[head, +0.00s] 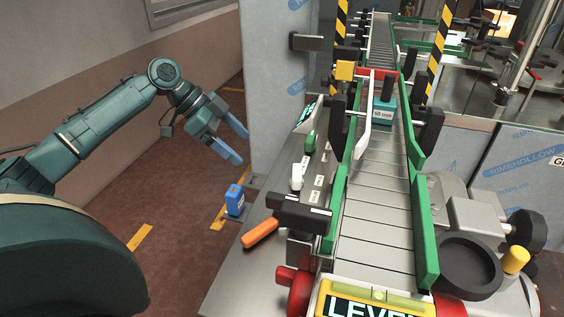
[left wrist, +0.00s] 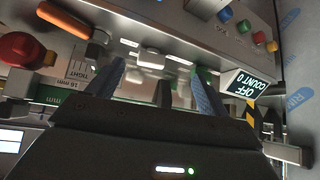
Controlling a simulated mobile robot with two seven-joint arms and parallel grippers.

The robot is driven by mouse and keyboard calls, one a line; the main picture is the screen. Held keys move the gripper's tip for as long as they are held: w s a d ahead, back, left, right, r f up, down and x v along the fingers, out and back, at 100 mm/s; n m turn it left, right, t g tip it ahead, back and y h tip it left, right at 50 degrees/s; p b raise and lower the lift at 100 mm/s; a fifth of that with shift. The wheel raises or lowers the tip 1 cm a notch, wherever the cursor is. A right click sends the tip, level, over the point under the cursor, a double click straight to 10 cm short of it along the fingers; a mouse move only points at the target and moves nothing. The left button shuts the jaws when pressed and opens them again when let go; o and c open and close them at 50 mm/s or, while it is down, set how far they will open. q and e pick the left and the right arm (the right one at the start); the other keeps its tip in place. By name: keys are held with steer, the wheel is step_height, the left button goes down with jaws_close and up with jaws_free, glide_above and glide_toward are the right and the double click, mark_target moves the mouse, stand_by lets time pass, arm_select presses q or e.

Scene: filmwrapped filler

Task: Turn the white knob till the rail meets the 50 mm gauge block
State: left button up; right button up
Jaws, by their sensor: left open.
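The white knob (head: 297,177) is on the left side panel of the conveyor in the head view. It also shows in the left wrist view (left wrist: 150,59), in line with the space between my fingertips. My left gripper (head: 239,147) is open and empty, left of the panel and apart from the knob in the head view; its fingers also show in the left wrist view (left wrist: 160,70). The teal gauge block (head: 383,113), with a label that seems to read 50 mm, stands on the conveyor. A white rail (head: 364,128) runs just left of it; I cannot tell whether they touch. My right gripper is not in view.
A green knob (head: 309,141) and an orange handle (head: 261,233) flank the white knob along the panel. Black clamp handles (head: 301,212) stick out nearby. A blue block (head: 234,201) stands below left. A counter display (left wrist: 248,82) stands right in the wrist view.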

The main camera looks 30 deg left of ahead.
arm_select(q)
glide_toward(298, 171)
steer(key=s+a+r, duration=0.1)
steer(key=a+r, duration=0.1)
steer(key=a, duration=0.1)
steer(key=shift+h, duration=0.4)
steer(key=p+x, duration=0.2)
steer(key=x, duration=1.1)
steer(key=shift+d+f, duration=0.2)
steer(key=shift+d, duration=0.15)
steer(key=shift+c, duration=0.2)
steer(key=c, duration=0.9)
steer(key=shift+f, duration=0.1)
steer(key=shift+c, duration=0.2)
steer(key=shift+m+g+b, duration=0.45)
steer(key=shift+m+g, duration=0.05)
steer(key=shift+m, duration=0.3)
